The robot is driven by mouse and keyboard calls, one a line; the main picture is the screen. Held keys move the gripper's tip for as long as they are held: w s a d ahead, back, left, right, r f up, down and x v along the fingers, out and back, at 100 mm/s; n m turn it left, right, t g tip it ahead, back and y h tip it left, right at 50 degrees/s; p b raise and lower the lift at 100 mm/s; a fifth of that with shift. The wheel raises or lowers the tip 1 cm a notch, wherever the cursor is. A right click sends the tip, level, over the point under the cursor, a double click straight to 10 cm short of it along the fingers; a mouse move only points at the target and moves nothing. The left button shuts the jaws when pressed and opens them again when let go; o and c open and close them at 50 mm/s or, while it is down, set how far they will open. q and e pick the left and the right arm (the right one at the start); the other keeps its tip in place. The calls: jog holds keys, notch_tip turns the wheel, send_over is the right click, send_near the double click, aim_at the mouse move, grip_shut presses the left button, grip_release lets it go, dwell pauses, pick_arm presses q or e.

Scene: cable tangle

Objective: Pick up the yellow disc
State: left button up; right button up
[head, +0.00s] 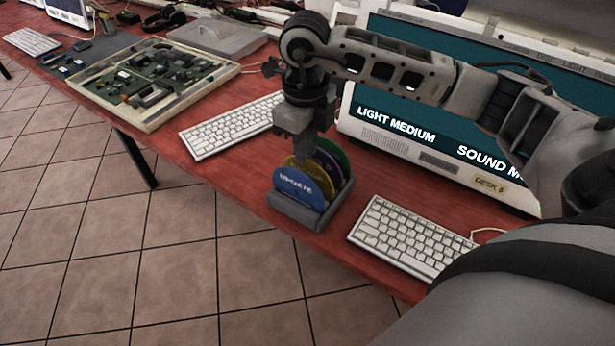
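The yellow disc (292,161) stands upright in a small grey rack (290,212), just behind a blue disc (296,187) with white lettering. A purple disc (326,165) and a green disc (336,153) stand behind it. Whether the fingers are closed on the disc cannot be made out. My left gripper is out of view.
The rack stands near the front edge of the red table (260,215). A white keyboard (235,125) is at its left and another keyboard (410,238) at its right. A large monitor (400,130) stands behind. A tray of circuit boards (150,122) is further left.

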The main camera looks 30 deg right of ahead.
jog(key=shift+s+d+f, duration=0.1)
jog(key=shift+s+f, duration=0.1)
jog(key=shift+f, duration=1.7)
grip_shut()
notch_tip(320, 180, up, 10)
jog(key=shift+r, duration=0.1)
